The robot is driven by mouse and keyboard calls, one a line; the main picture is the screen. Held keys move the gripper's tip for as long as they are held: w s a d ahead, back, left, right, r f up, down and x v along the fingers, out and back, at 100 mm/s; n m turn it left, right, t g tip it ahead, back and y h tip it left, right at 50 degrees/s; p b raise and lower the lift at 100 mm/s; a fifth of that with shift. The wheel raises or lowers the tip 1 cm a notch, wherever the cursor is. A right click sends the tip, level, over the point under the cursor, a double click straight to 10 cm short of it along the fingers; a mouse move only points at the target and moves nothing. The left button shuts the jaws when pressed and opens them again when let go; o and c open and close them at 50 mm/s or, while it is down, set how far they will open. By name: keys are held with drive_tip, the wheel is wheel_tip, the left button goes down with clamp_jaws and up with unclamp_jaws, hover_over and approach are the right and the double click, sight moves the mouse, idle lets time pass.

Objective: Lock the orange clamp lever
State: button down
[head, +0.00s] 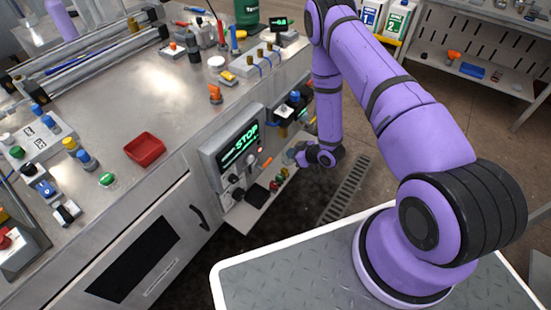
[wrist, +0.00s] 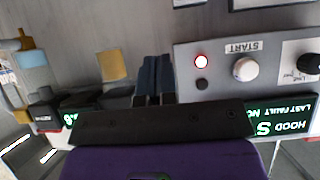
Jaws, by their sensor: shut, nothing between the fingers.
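A smaller orange bar (head: 267,163) shows low beside the control panel. I cannot tell for sure which is the clamp lever. My gripper (head: 291,156) is in front of the bench, to the right of the panel and below the bench top. In the wrist view my two dark fingers (wrist: 154,80) are close together, shut and empty, beside the panel's edge. No orange lever is clear in that view.
A low ledge (head: 262,195) carries several small coloured parts. A red tray (head: 145,149) sits on the bench.

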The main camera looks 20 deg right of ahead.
drive_tip(key=s+d+f+x, duration=0.1)
drive_tip(key=f+x, duration=0.1)
drive_tip(key=x, duration=1)
drive_tip(key=shift+a+f, duration=0.25)
drive_tip(key=shift+f, duration=0.15)
drive_tip(key=shift+w+d+f+m+y, duration=0.2)
drive_tip(key=shift+w+f+m+y, duration=0.1)
drive_tip(key=shift+m+y, duration=0.1)
drive_tip(key=shift+m+g+y, duration=0.8)
drive_tip(key=shift+m+y, duration=0.1)
drive_tip(key=shift+s+a+f, duration=0.15)
drive_tip(key=shift+a+f, duration=0.05)
drive_tip(key=shift+f, duration=0.9)
drive_tip(key=shift+s+a+f, duration=0.2)
drive_tip(key=shift+f, duration=0.9)
drive_tip(key=shift+s+a+f, duration=0.15)
drive_tip(key=shift+a+f, duration=0.05)
drive_tip(key=shift+f, duration=0.9)
drive_tip(key=shift+s+a+f, duration=0.3)
drive_tip(key=shift+a+f, duration=0.1)
drive_tip(key=shift+a, duration=0.05)
drive_tip(key=shift+s+a, duration=0.1)
drive_tip(key=shift+a, duration=0.05)
